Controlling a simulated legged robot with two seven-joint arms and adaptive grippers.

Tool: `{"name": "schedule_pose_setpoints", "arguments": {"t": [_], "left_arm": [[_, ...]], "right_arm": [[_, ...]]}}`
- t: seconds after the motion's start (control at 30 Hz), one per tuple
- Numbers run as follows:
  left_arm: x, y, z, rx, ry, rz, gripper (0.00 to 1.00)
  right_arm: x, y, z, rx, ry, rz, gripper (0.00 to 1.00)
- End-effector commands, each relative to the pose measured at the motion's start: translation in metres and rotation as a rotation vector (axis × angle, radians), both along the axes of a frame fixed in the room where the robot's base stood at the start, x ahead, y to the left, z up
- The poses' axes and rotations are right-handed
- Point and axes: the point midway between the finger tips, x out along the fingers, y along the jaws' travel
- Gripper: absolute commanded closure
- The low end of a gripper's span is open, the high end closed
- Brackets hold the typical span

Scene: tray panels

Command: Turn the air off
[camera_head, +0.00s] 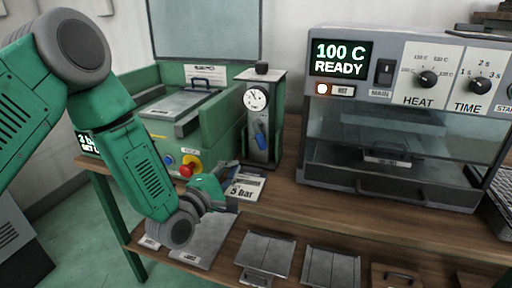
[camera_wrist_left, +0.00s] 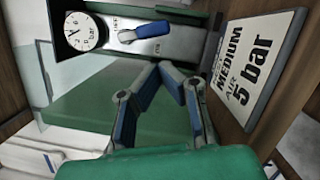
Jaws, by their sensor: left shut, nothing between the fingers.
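The air panel (camera_head: 262,118) is a grey upright box with a round white gauge (camera_head: 257,98) and a blue lever (camera_head: 260,136). In the head view the lever stands nearly upright, slightly tilted. The wrist view shows the gauge (camera_wrist_left: 81,31) and the blue lever (camera_wrist_left: 143,31) on the panel, seen sideways; the small markings by the lever are too small to read surely. My left gripper (camera_head: 232,170) is below and in front of the panel, shut and empty. In the wrist view its fingertips (camera_wrist_left: 164,72) point towards the lever and appear apart from it. My right gripper is not in view.
A card (camera_head: 246,187) reading 5 bar lies at the panel's foot. A green machine (camera_head: 210,130) with a red button (camera_head: 186,171) stands left. An oven-like heater (camera_head: 400,125) reading 100 C READY stands right. Metal trays (camera_head: 265,255) lie on the lower shelf.

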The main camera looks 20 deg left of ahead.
Motion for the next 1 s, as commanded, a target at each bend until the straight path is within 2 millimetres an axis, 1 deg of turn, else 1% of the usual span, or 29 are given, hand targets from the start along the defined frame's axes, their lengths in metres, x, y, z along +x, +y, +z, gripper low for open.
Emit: {"name": "schedule_pose_setpoints", "arguments": {"t": [0.17, 0.27, 0.37, 0.6, 0.73, 0.83, 1.0], "left_arm": [[0.002, 0.003, -0.002, -0.002, 0.002, 0.002, 1.0], [0.006, 0.002, -0.002, -0.001, 0.001, 0.002, 1.0], [0.018, -0.003, -0.001, 0.003, -0.001, -0.001, 1.0], [0.06, -0.018, 0.003, 0.007, -0.002, 0.0, 1.0], [0.08, -0.022, 0.004, 0.005, 0.0, 0.001, 1.0], [0.09, -0.023, 0.005, 0.003, 0.001, 0.001, 1.0], [0.097, -0.024, 0.006, 0.002, 0.003, 0.001, 1.0]], "right_arm": [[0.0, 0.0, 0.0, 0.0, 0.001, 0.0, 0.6], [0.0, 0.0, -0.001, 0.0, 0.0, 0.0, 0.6], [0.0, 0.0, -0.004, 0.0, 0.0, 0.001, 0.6], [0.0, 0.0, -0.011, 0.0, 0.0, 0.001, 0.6], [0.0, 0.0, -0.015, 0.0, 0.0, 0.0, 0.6], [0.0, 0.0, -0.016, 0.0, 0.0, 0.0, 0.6], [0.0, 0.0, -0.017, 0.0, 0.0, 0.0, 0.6]]}}
